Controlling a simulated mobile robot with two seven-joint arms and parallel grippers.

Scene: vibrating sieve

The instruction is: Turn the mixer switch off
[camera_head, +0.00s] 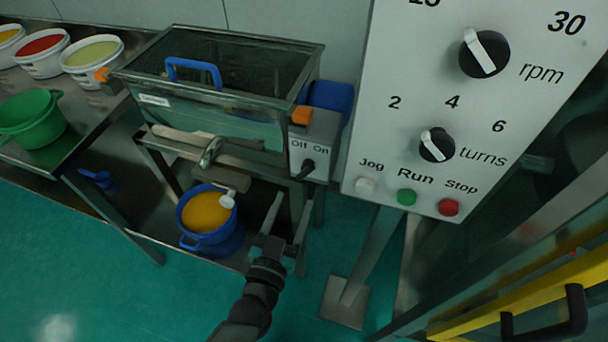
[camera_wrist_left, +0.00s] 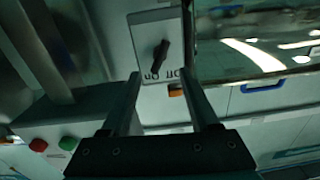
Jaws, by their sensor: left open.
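The mixer switch is a black knob (camera_head: 307,168) on a grey box (camera_head: 325,130) with "Off" and "On" labels above it. It also shows upside down in the left wrist view (camera_wrist_left: 158,56), with one end of the knob tilted to the "On" label. My left gripper (camera_head: 290,208) is open and empty. It is below and in front of the box in the head view. In the left wrist view its two fingers (camera_wrist_left: 160,78) frame the lower part of the box, apart from the knob. My right gripper is out of view.
A large control panel (camera_head: 375,120) with knobs and Jog, Run and Stop buttons hangs at the right. Several tubs stand on the left table.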

